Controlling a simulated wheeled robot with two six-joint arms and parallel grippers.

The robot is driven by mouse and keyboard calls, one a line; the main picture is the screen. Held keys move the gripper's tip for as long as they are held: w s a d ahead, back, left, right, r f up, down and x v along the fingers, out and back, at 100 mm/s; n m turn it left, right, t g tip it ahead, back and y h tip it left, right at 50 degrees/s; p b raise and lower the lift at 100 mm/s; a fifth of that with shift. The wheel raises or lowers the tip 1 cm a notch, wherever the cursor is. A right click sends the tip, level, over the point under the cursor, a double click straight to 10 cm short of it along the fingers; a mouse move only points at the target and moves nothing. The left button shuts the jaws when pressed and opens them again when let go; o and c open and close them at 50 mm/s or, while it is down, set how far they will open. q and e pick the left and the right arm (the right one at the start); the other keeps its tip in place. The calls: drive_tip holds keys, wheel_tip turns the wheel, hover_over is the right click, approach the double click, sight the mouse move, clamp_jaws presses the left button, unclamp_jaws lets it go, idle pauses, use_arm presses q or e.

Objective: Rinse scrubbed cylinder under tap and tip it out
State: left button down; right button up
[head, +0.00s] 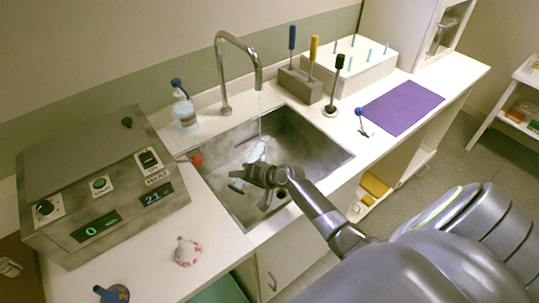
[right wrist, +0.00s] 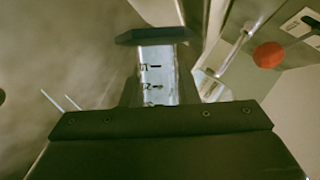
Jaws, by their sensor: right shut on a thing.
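My right gripper (head: 258,176) is over the sink (head: 308,143), shut on a clear graduated cylinder (head: 257,153). In the right wrist view the cylinder (right wrist: 157,75) sits between the fingers, with dark scale marks facing the camera. The curved metal tap (head: 222,70) stands behind the sink. A thin stream of water (head: 260,118) falls from its spout towards the cylinder's upper end. I cannot tell whether the water enters it. My left gripper is not in view.
A red knob (head: 197,160) is at the sink's left edge. A grey heater box (head: 100,180) stands left, a wash bottle (head: 184,110) behind. Brushes in a holder (head: 300,84), a peg rack (head: 352,65) and a purple mat (head: 403,107) are right. A pink-patterned flask (head: 187,252) stands in front.

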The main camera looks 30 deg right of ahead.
drive_tip(key=shift+a, duration=0.1)
idle(0.3)
drive_tip(key=shift+f, duration=0.15)
drive_tip(key=shift+s+a+f+m+y+b, duration=0.1)
drive_tip(key=shift+a+f+m+y+b, duration=0.15)
drive_tip(key=shift+f+m+y+b, duration=0.35)
drive_tip(key=shift+r, duration=0.2)
drive_tip(key=shift+f+b, duration=0.1)
drive_tip(key=shift+b, duration=0.2)
drive_tip(key=shift+a+f+m+y+b, duration=0.2)
drive_tip(key=shift+f+m+y+b, duration=0.1)
drive_tip(key=shift+b, duration=0.25)
drive_tip(key=shift+s, duration=0.1)
drive_tip(key=shift+r, duration=0.15)
drive_tip(key=shift+d+r+m+y, duration=0.3)
drive_tip(key=shift+r+m+y, duration=0.1)
drive_tip(key=shift+r, duration=0.25)
